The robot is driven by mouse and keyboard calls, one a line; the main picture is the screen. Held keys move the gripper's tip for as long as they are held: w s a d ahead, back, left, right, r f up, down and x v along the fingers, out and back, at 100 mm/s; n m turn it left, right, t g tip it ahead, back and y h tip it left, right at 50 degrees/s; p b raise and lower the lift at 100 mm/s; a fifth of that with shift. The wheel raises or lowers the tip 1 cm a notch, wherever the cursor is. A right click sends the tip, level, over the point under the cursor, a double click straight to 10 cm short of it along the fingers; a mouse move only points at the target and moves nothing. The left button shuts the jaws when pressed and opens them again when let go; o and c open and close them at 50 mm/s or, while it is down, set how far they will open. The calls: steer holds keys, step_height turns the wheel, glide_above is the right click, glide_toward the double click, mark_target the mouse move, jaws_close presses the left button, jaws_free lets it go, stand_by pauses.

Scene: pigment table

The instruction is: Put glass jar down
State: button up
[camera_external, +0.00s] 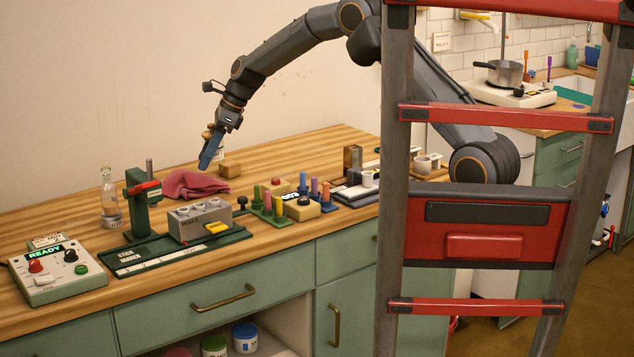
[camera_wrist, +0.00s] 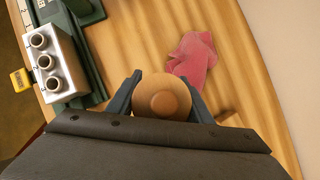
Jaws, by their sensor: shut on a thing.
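My gripper (camera_external: 210,152) is above the back part of the wooden worktop, pointing down, with its blue fingers closed around the glass jar. In the wrist view the jar's round tan lid (camera_wrist: 162,98) sits between the two fingers of the gripper (camera_wrist: 163,86). The lid hides the jar's body there. In the external view the fingers cover most of the jar, and only a pale sliver of it (camera_external: 219,144) shows beside them. I cannot tell whether its base touches the worktop.
A crumpled pink cloth (camera_external: 195,185) lies just below and in front of the gripper. A small wooden block (camera_external: 230,170) is to its right. A clear flask (camera_external: 110,205), a green press (camera_external: 140,205) and a grey mould (camera_external: 200,220) stand nearer the front. The back worktop (camera_external: 300,150) is clear.

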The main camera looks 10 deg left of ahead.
steer(key=w+d+b, duration=0.1)
steer(key=w+d, duration=0.7)
steer(key=shift+n, duration=0.3)
steer(key=shift+w+a+f+p, duration=0.15)
steer(key=shift+f+p, duration=0.4)
steer(key=shift+f, duration=1.85)
steer(key=shift+w+d+f+p, duration=0.1)
steer(key=shift+f+p, duration=0.45)
steer(key=shift+f, duration=1.85)
steer(key=o, duration=1.1)
steer(key=shift+f, duration=0.15)
steer(key=shift+o, duration=0.4)
steer(key=shift+r, duration=0.3)
steer(key=b+v, duration=0.3)
steer(key=v, duration=0.8)
steer(key=shift+w+d+r, duration=0.15)
steer(key=shift+d+r, duration=0.1)
steer(key=shift+d, duration=0.05)
